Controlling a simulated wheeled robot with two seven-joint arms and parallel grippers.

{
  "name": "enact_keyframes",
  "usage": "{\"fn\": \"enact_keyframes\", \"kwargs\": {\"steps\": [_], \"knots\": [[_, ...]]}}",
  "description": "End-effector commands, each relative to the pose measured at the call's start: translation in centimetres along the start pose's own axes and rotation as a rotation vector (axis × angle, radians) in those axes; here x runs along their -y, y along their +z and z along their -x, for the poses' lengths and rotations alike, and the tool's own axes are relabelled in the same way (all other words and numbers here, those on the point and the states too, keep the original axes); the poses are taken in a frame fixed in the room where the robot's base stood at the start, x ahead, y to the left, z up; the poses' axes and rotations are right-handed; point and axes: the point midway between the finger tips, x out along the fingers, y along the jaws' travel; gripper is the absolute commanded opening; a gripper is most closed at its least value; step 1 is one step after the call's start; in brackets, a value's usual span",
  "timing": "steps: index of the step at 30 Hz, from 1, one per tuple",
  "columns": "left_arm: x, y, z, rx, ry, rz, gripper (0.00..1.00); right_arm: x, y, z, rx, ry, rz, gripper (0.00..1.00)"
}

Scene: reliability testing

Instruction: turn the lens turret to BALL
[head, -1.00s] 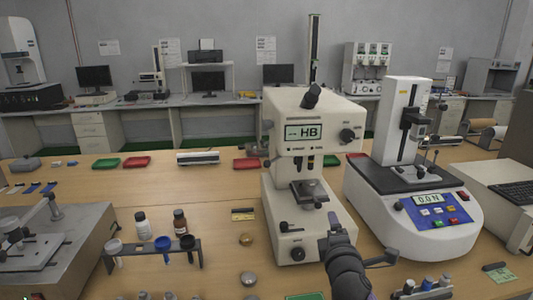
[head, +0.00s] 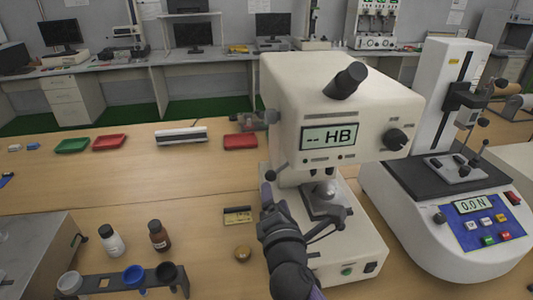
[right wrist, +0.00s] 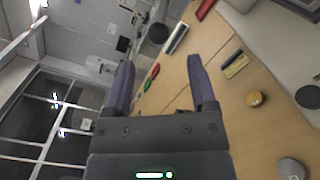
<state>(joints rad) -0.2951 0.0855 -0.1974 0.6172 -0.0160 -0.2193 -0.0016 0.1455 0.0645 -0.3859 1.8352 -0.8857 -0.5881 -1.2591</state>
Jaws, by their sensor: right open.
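The white hardness tester (head: 290,85) stands in the middle of the head view, its screen (head: 331,138) reading "-- HB". The lens turret is mostly hidden under its overhanging head; I cannot read a BALL mark. A grey stage part (head: 325,200) shows below. A black-ended lever (head: 279,172) sticks out at the head's lower left. My right gripper (head: 267,194) is left of the stage, close to the tester in the picture; contact cannot be made out. In the right wrist view its two fingers (right wrist: 162,75) are apart with nothing between them. My left gripper is out of view.
A force tester (head: 440,190) reading "0.0 N" stands close on the right. A rack (head: 105,284) with cups and two bottles (head: 158,236) are at front left. A round brass piece (head: 242,254) and a small plate (head: 238,216) lie left of the tester. Red and green trays lie behind.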

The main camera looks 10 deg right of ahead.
Motion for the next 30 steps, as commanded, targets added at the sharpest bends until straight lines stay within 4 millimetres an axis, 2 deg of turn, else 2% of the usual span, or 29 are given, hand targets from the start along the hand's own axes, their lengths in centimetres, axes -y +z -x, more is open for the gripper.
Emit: {"fn": "enact_keyframes", "kwargs": {"steps": [4, 8, 12, 15, 19, 26, 30], "knots": [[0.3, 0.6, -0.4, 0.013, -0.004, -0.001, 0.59, 0.1, -0.1, -1.9, 0.001, 0.001, -0.001, 0.72], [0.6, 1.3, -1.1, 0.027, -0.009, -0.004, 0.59, 0.1, -0.1, -4.9, 0.002, 0.001, -0.001, 0.72], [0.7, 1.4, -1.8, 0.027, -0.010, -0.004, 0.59, 0.1, -0.1, -7.6, 0.001, 0.000, -0.001, 0.72], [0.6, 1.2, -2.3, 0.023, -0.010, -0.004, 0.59, 0.2, -0.1, -9.0, 0.001, 0.000, -0.001, 0.72], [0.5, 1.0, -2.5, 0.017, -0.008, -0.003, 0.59, 0.1, 0.0, -9.8, 0.000, 0.000, -0.002, 0.72], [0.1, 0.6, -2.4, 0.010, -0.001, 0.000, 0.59, 0.0, 0.0, -9.9, 0.000, 0.000, -0.002, 0.72], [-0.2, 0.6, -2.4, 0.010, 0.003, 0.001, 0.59, 0.0, 0.0, -9.9, 0.000, 0.000, -0.001, 0.45]]}}
